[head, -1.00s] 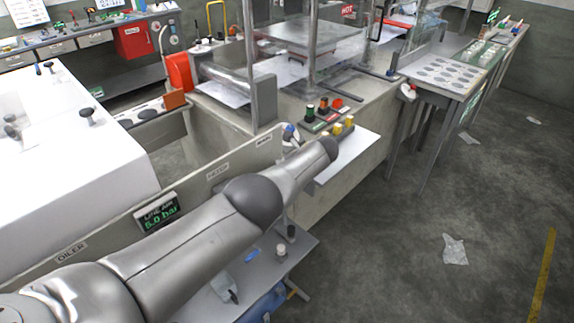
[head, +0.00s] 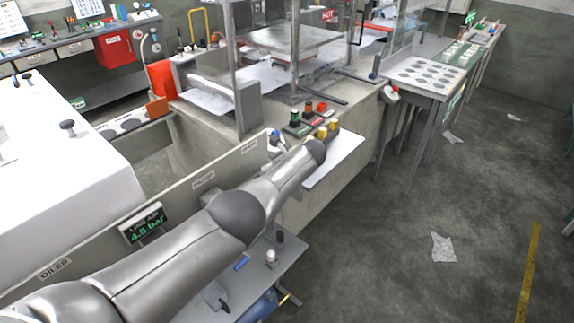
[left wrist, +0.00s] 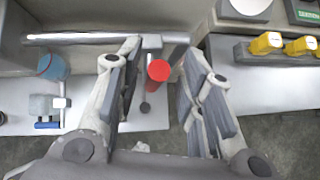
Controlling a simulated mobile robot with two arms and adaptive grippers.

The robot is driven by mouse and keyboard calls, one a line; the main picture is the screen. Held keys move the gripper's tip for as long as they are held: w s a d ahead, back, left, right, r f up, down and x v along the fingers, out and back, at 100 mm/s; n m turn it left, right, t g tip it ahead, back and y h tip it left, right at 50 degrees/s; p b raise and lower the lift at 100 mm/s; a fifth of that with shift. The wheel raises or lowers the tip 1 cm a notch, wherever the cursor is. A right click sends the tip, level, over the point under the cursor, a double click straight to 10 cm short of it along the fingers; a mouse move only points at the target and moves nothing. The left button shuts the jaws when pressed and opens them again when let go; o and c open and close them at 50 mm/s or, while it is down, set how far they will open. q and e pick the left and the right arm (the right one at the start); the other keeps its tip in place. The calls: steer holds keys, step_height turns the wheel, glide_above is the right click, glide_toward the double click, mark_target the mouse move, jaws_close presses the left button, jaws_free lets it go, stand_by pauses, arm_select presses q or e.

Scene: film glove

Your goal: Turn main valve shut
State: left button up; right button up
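In the left wrist view a red handle (left wrist: 158,71) stands by a grey fitting on a metal pipe (left wrist: 85,38). I take it for the main valve; no label on it is readable. My left gripper (left wrist: 160,55) is open, one finger on each side of the red handle, with visible gaps. In the head view my left arm comes in from the lower left and hides the handle and the gripper. The line air display (head: 145,223) reads 4.8 bar in green. My right gripper is in neither view.
A low panel wall with an OILER label (head: 55,268) runs beside my arm. Yellow buttons (left wrist: 267,43) sit right of the gripper. A teal round part (left wrist: 52,67) is left of it. A small grey shelf (head: 262,280) is below my arm. Floor at right is mostly clear.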

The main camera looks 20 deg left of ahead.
arm_select(q)
steer(key=v, duration=1.1)
steer(key=shift+s, duration=0.15)
stand_by(0.3)
